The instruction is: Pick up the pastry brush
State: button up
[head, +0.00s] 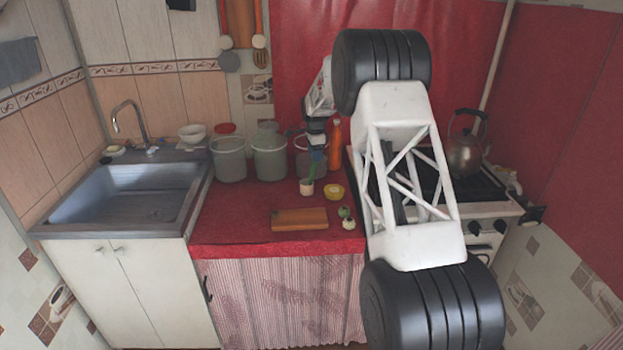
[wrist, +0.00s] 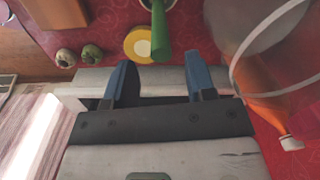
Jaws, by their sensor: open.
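The green handle, which I take for the pastry brush (head: 310,174), stands up from a small pinkish cup (head: 307,187) on the red counter. In the wrist view, the green handle (wrist: 160,32) points towards me, and its lower end is hidden. My gripper (head: 318,160) is open, with its blue fingers apart and nothing between them. In the wrist view, the handle lies just past the fingertips (wrist: 161,68), in line with the gap between them. I cannot tell how far off it is in depth.
A yellow round item (head: 333,192) sits right beside the cup. Two small greenish items (head: 346,217) and a cutting board (head: 299,219) lie nearer the front. Buckets (head: 269,158) and an orange bottle (head: 335,140) stand behind. The stove with a kettle (head: 464,153) is right.

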aim_at(314, 165)
jog(key=shift+f, duration=0.2)
jog(key=shift+w+f, duration=0.1)
jog(key=shift+f, duration=2.45)
grip_shut()
